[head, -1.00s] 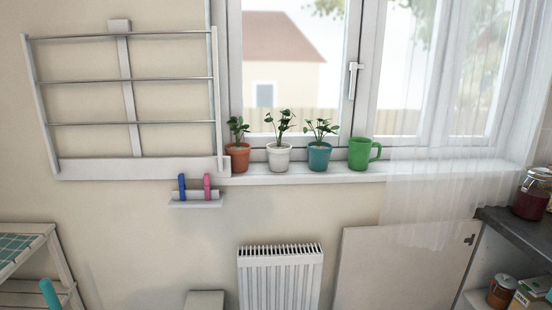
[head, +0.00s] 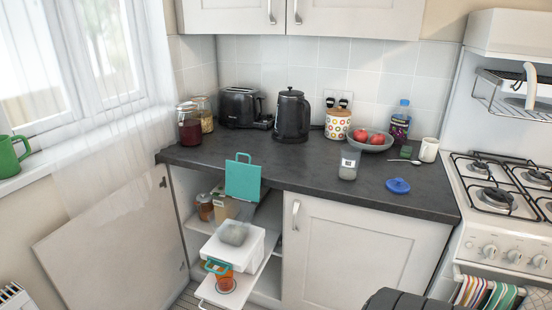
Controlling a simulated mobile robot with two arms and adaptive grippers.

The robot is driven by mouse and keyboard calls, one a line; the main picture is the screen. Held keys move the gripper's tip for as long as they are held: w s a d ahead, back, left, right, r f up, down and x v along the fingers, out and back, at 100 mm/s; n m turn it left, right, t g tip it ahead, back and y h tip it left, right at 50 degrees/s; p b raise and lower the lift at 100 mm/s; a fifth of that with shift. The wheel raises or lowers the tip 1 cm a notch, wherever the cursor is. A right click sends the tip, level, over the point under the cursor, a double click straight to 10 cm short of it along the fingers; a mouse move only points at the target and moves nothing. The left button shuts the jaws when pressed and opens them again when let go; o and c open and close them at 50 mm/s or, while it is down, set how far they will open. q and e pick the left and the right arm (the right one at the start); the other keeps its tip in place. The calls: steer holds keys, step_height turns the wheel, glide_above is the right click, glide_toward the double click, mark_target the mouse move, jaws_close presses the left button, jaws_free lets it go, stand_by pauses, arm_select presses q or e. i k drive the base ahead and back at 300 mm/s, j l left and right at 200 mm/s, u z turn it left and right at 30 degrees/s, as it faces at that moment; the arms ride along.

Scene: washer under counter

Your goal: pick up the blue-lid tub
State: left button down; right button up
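No tub with a blue lid fitted on it shows. A clear tub (head: 348,163) with a pale label stands upright on the dark counter (head: 300,176), near its front edge, with no lid visible on top. A round blue lid (head: 397,186) lies apart from it on the counter, to its right. A second greyish clear tub (head: 234,232) rests on a white box in the open cupboard below; no blue lid shows on it. Neither of my grippers is in view.
A kettle (head: 292,116), toaster (head: 240,107), patterned canister (head: 338,124), fruit bowl (head: 370,141) and white mug (head: 429,149) line the counter's back. A cupboard door (head: 112,246) hangs open. The stove (head: 500,190) is right.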

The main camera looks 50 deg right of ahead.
mark_target(350, 154)
steer(key=z, duration=1.45)
